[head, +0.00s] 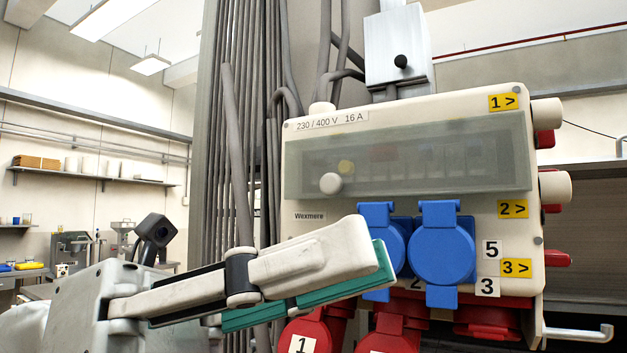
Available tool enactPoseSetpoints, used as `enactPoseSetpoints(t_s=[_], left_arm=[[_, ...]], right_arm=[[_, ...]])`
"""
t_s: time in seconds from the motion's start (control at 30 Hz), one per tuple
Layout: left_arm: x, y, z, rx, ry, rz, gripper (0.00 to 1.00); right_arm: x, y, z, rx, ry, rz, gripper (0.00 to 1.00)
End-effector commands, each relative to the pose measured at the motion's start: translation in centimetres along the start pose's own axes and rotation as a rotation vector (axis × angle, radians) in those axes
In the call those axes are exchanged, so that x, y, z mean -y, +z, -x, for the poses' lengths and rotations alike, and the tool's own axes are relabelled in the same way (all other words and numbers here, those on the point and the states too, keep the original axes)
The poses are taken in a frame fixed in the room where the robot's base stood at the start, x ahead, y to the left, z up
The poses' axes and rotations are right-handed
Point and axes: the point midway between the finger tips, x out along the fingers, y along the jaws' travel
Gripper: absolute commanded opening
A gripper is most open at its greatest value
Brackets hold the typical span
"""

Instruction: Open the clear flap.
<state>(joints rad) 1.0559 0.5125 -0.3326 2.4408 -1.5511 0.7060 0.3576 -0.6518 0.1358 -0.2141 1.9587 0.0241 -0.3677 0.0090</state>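The clear flap (430,172) is a smoky see-through panel on the front of a cream socket box (400,108). It lies flat over the upper window and looks closed, with a row of breakers dimly visible behind it. A round pale knob (331,183) sits at its lower left. My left gripper (378,268) reaches in from the lower left, in front of the box and below the flap. It has pale fingers with green pads. Its fingers overlap from this side, so the gap between them cannot be judged. I see no contact with the flap. My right gripper is out of view.
Blue capped sockets (441,252) sit just right of my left fingertips, partly hidden by them. Red sockets (392,335) are below. More connectors stick out on the box's right side, with a metal hook (580,333) lower right. Grey cables (236,150) run vertically at left.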

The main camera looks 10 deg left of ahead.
Motion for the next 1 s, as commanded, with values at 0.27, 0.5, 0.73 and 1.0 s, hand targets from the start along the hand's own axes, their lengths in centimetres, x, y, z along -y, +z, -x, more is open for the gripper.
enactPoseSetpoints(t_s=[0.27, 0.5, 0.73, 1.0], left_arm=[[-1.5, -1.0, -0.4, -0.282, 0.369, -0.274, 0.2], [-1.9, 3.6, 2.5, -0.288, 0.753, -0.445, 0.2], [0.0, 8.0, 5.3, -0.176, 0.986, -0.508, 0.2], [-0.3, 9.1, 5.5, -0.139, 1.038, -0.509, 0.2]], right_arm=[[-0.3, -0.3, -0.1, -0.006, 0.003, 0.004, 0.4], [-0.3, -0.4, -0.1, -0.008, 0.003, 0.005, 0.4], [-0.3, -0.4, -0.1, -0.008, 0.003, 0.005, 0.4], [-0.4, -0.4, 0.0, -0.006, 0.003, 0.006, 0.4]])
